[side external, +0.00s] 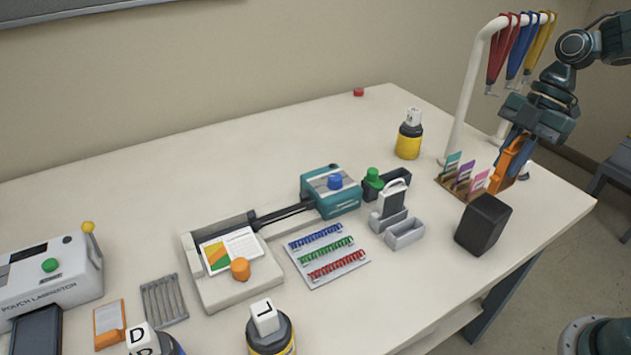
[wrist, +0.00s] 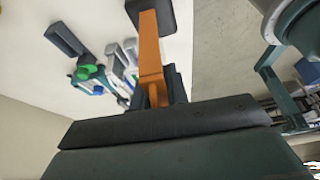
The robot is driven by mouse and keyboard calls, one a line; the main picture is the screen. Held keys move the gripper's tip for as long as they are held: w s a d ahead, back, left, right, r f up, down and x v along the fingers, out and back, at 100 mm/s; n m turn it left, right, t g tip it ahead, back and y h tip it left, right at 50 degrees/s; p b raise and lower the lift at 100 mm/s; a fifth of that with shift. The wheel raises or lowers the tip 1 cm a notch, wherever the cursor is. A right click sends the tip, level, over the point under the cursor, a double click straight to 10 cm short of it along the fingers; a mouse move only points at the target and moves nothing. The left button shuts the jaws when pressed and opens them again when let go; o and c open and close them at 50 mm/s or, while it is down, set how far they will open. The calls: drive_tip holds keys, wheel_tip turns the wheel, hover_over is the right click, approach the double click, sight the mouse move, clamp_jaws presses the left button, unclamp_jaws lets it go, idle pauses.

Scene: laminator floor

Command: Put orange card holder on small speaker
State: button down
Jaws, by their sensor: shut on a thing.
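The orange card holder (side external: 508,166) is a slim upright orange piece at the right of the table. My gripper (side external: 516,150) is shut on it from above. In the wrist view the orange card holder (wrist: 150,55) reaches away from my gripper (wrist: 160,92) towards a dark block. The small speaker (side external: 483,224) is a black box standing near the table's front right edge, below and slightly left of the holder in the side view. It seems to be the dark block (wrist: 155,10) at the top of the wrist view. Whether the holder's lower end touches the brown rack is unclear.
A brown rack (side external: 450,187) with teal, purple and pink cards stands just left of the holder. A white post (side external: 463,100) with hanging lanyards (side external: 522,45) rises behind. A grey divided holder (side external: 404,233) stands left of the speaker.

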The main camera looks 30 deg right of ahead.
sight(504, 177)
drive_tip(key=shift+f, duration=2)
drive_tip(key=shift+f, duration=0.1)
drive_tip(key=c, duration=1.4)
unclamp_jaws()
drive_tip(key=shift+o, duration=0.2)
drive_tip(key=v, duration=1.2)
drive_tip(key=shift+a, duration=0.1)
